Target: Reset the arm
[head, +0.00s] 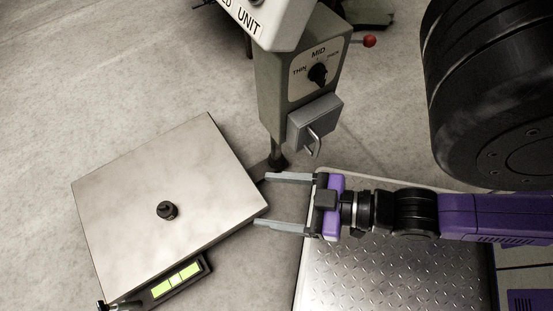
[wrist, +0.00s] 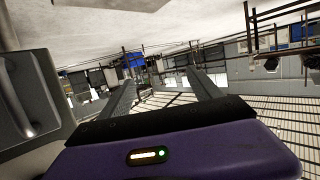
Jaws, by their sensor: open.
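My gripper (head: 262,201) is at the middle of the head view, its two grey fingers spread apart and pointing left. Nothing is between them. The fingertips are near the right edge of a flat metal scale plate (head: 125,190); I cannot tell whether they are above it or beside it. The gripper also shows in the wrist view (wrist: 160,90), its fingers apart over a distant background. My purple arm reaches in from the right of the head view.
A small black knobbed piece (head: 167,210) sits on the scale plate. A green-lit display (head: 178,280) is at its front. A grey post with a THIN/MID dial (head: 318,73) and a handled box (head: 315,122) stands just beyond my gripper. A diamond-plate surface (head: 390,275) lies below my arm.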

